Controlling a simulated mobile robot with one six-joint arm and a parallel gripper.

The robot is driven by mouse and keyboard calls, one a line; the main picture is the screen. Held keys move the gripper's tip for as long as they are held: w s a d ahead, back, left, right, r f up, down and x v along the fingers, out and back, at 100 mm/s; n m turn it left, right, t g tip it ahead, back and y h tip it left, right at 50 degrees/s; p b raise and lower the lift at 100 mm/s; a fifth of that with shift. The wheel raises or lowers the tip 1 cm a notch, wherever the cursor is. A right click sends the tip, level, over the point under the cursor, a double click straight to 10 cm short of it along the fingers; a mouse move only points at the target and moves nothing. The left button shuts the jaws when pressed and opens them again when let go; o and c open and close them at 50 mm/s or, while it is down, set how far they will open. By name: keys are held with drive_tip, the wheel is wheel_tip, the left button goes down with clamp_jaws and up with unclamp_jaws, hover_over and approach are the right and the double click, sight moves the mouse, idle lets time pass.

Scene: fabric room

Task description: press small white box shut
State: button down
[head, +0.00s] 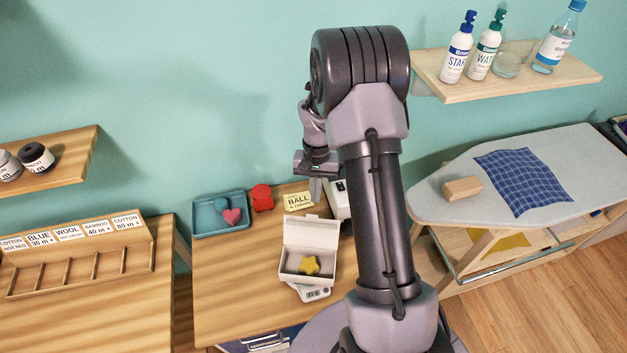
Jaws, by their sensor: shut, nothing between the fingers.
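My gripper (315,190) is shut and empty. It points down behind the box, near the yellow card and a white device. In the picture it appears apart from the lid, above and to the right of it. My arm hides part of the table to the right of the box.
A blue tray (219,228) with a pink heart, a red object (262,197) and a yellow "BALL" card (298,200) lie behind the box. A white device (340,199) stands right of the card. The table's left part is clear. An ironing board (450,209) stands at right.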

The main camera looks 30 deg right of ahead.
sight(311, 231)
drive_tip(key=s, duration=0.1)
drive_tip(key=s+a, duration=0.2)
drive_tip(key=shift+s+a+f, duration=0.1)
drive_tip(key=shift+a+f, duration=0.1)
drive_tip(key=shift+f, duration=0.1)
drive_tip(key=shift+b, duration=0.45)
